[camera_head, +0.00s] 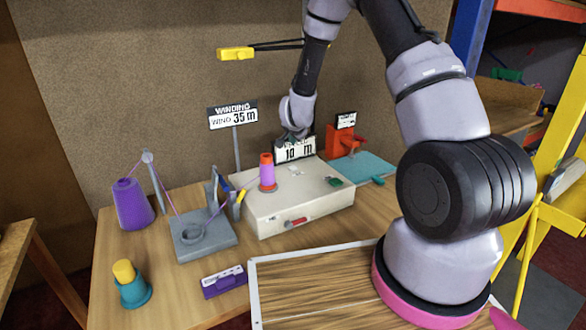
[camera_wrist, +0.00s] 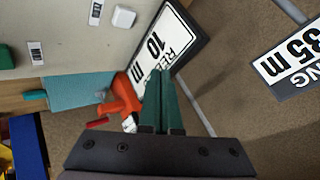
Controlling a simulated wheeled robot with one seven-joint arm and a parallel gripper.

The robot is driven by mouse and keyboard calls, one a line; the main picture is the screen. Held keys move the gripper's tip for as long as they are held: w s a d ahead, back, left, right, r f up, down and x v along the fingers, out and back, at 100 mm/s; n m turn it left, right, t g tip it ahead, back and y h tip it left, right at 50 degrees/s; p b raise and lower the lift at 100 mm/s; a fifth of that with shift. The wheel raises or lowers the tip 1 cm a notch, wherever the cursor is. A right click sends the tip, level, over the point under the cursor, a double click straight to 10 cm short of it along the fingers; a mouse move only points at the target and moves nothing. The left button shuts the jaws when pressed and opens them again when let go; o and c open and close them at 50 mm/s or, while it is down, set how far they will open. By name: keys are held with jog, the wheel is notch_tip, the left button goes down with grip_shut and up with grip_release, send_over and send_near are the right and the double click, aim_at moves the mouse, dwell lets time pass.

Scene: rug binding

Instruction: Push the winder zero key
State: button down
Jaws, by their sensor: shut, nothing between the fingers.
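The winder is a cream box (camera_head: 297,200) on the table, with a purple spool (camera_head: 267,172) on top and a red-handled lever on its front. Its top carries a green key (camera_head: 335,181) and a white key (camera_wrist: 124,16), each beside a small label. I cannot read these labels, so I cannot tell which is the zero key. A display reading 10 m (camera_head: 295,150) stands at the winder's back edge. My gripper (camera_wrist: 164,72) is shut and empty, near this display and apart from both keys. The green key also shows in the wrist view (camera_wrist: 7,57).
A WINDING 35 m sign (camera_head: 233,116) stands behind. A red tool (camera_head: 344,141) and teal mat (camera_head: 362,167) are right of the winder. A grey guide (camera_head: 203,236), purple cone (camera_head: 132,205), purple labelled block (camera_head: 224,282) and teal pot (camera_head: 134,291) are left. A wood-slatted panel (camera_head: 300,290) lies in front.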

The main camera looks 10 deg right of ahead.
aim_at(293, 168)
jog(key=shift+f, duration=4)
jog(key=shift+f, duration=0.15)
jog(key=shift+f, duration=0.25)
jog(key=shift+f, duration=0.4)
jog(key=shift+r, duration=0.8)
jog(key=shift+r, duration=2.55)
